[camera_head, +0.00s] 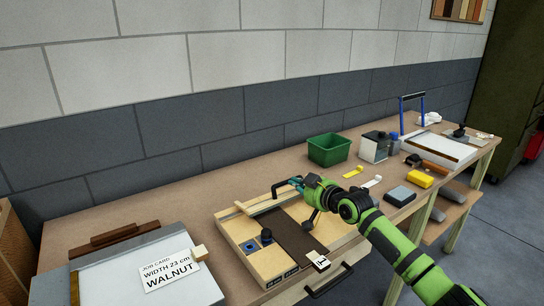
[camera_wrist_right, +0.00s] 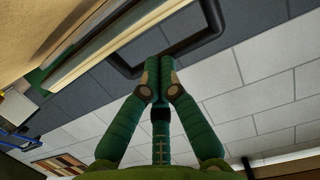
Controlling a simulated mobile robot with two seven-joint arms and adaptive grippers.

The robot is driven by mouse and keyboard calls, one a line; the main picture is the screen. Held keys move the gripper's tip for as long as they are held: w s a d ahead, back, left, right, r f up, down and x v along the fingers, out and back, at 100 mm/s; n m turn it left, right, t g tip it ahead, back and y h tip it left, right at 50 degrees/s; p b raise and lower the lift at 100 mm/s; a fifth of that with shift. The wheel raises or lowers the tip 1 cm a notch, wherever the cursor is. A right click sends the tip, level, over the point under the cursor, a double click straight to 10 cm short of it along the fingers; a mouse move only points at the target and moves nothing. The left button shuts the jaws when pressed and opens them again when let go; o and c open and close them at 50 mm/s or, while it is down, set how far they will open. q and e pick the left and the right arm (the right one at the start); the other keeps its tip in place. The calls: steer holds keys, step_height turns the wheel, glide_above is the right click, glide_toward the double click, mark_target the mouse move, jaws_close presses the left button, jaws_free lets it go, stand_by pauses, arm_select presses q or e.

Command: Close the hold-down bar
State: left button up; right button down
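The veneering board (camera_head: 237,228) is a pale wooden bed with a dark veneer strip (camera_head: 290,237) lying across it. A pale bar, seemingly the hold-down bar (camera_head: 262,205), runs along its far side with a dark loop handle. In the right wrist view the pale bar (camera_wrist_right: 110,40) and black handle (camera_wrist_right: 205,42) show close beyond the fingertips. My right gripper (camera_head: 289,184) is at this handle; in the wrist view its green fingertips (camera_wrist_right: 160,72) meet. Nothing shows between them, and I cannot tell whether they touch the handle. My left gripper is not in view.
A job card reading walnut, 23 cm (camera_head: 168,270) lies on a white plate at the left. A green bin (camera_head: 329,150) stands behind the board. Bare table lies left of the bin.

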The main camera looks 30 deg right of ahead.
steer(key=shift+a+f, duration=0.1)
steer(key=shift+f, duration=0.2)
steer(key=shift+s, duration=0.55)
steer(key=v, duration=1.1)
steer(key=shift+r, duration=0.4)
